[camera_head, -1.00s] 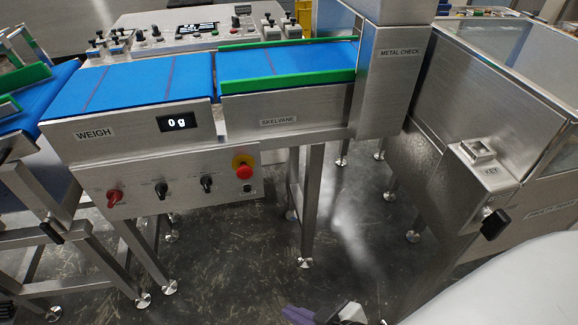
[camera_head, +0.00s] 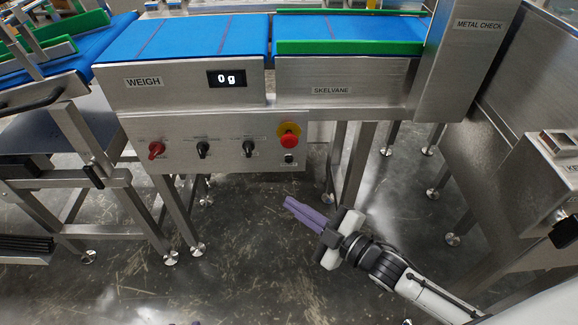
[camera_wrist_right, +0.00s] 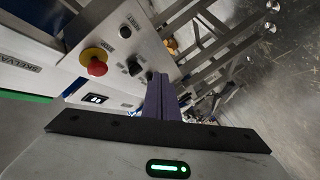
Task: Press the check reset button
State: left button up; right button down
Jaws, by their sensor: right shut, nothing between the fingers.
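A small black push button (camera_head: 289,158) sits on the weigh machine's steel front panel (camera_head: 222,135), under the red emergency stop (camera_head: 288,138) on its yellow base. In the right wrist view the black button (camera_wrist_right: 125,32) shows beside the red emergency stop (camera_wrist_right: 96,67); its small label is too blurred to read surely. My right gripper (camera_head: 288,203), with purple fingers, is shut and empty. It is in front of and below the panel, apart from the button. Its fingers also show in the wrist view (camera_wrist_right: 158,82). My left gripper is not in view.
A red knob (camera_head: 156,150) and two black knobs (camera_head: 203,149) sit left of the emergency stop. The display (camera_head: 226,79) reads 0 g. Blue belts (camera_head: 190,38) run above. Steel legs (camera_head: 357,165) stand behind my right gripper. The metal check housing (camera_head: 468,60) is right.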

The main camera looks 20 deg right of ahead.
aim_at(289, 160)
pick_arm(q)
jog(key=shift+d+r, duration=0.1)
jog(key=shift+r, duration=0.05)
pick_arm(e)
jog(key=shift+w+d+r+n+y, duration=0.15)
jog(key=shift+w+r+n+y, duration=0.15)
jog(key=shift+w+n+y, duration=0.15)
